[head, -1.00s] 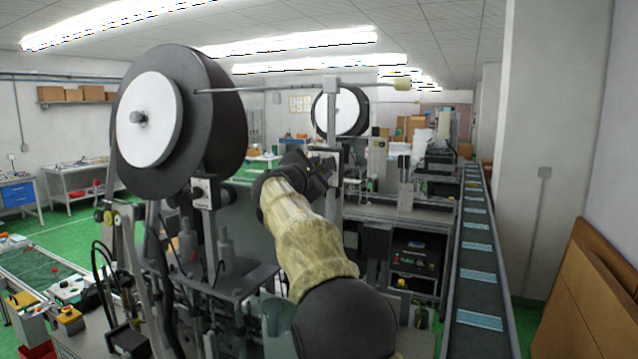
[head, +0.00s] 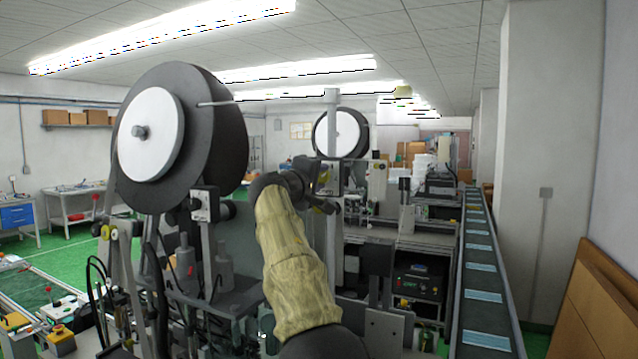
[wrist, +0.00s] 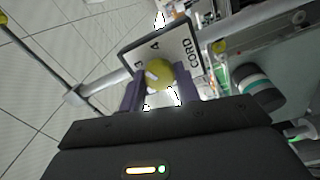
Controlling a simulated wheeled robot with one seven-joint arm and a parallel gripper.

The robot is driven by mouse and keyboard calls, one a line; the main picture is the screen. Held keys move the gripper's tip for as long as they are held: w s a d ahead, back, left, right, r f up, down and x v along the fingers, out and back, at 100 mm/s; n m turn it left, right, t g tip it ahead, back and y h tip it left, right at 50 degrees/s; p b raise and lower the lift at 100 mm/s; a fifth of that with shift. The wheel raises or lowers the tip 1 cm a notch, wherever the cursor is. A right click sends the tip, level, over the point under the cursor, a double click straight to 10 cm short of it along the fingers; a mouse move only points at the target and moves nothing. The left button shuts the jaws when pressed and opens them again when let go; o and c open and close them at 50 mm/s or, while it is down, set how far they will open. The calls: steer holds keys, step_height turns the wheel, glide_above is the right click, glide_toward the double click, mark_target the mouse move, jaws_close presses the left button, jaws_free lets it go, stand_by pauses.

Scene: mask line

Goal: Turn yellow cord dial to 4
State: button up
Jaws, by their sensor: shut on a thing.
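The yellow cord dial (wrist: 162,73) sits on a plate (wrist: 184,42) marked CORD in the wrist view. The figure 4 and part of what looks like a 3 show beside it. A white mark lies on the left part of the dial face; I cannot tell exactly which figure it lines up with. My gripper (wrist: 157,90) has its purple fingers on either side of the dial and is shut on it.
A large black reel with a white hub (head: 150,135) stands at the left, near my arm. A second reel (head: 340,133) is behind my gripper. A conveyor (head: 480,270) with blue masks runs along the right. In the wrist view a grey bar (wrist: 100,85) passes close to the fingers.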

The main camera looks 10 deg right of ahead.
steer(key=m, duration=0.9)
steer(key=shift+f+b, duration=0.15)
steer(key=shift+b, duration=0.2)
steer(key=o, duration=1)
steer(key=b+v, duration=0.9)
steer(key=v, duration=0.8)
steer(key=shift+a, duration=0.3)
